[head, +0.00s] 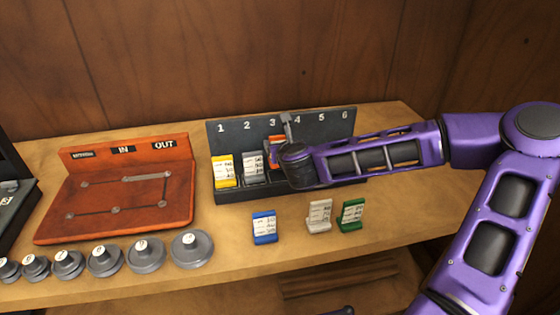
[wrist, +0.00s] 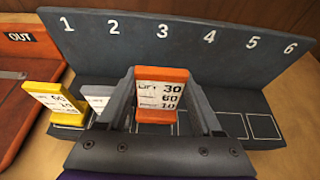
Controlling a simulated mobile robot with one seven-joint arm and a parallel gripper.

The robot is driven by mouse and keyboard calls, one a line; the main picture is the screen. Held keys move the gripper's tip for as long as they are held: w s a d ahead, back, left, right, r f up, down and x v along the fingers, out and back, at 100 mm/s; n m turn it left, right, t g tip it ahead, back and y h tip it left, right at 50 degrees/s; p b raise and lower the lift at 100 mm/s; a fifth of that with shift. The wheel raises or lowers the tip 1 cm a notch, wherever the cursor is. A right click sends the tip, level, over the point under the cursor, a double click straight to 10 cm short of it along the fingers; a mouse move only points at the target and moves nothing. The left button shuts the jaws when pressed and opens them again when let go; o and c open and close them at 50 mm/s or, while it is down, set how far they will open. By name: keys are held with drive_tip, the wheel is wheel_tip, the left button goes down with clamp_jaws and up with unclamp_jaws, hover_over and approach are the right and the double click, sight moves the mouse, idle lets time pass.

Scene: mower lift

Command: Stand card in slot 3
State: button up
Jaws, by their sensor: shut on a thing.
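An orange card (wrist: 162,88), marked with 30, 60 and 10, is between the fingers of my gripper (wrist: 162,82), which is shut on it. The card is upright and faces the wrist camera, below the 3 on the dark numbered rack (wrist: 175,40). In the head view the orange card (head: 272,143) shows only in part beside my wrist, in front of the same rack (head: 325,128). Whether its foot touches the slot floor cannot be told. A yellow card (head: 224,171) stands in slot 1 and a grey card (head: 255,166) in slot 2.
Blue (head: 264,228), white (head: 319,216) and green (head: 350,214) cards stand on the wooden bench before the rack. Slots 5 and 6 look empty in the wrist view. A red-brown IN/OUT board (head: 150,205) and several grey round weights (head: 145,257) lie left.

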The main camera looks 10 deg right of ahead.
drive_tip(key=shift+f+b, duration=0.4)
drive_tip(key=shift+f, duration=1.6)
drive_tip(key=shift+f, duration=0.1)
drive_tip(key=shift+f, duration=0.2)
drive_tip(key=o, duration=1.4)
drive_tip(key=shift+r, duration=0.1)
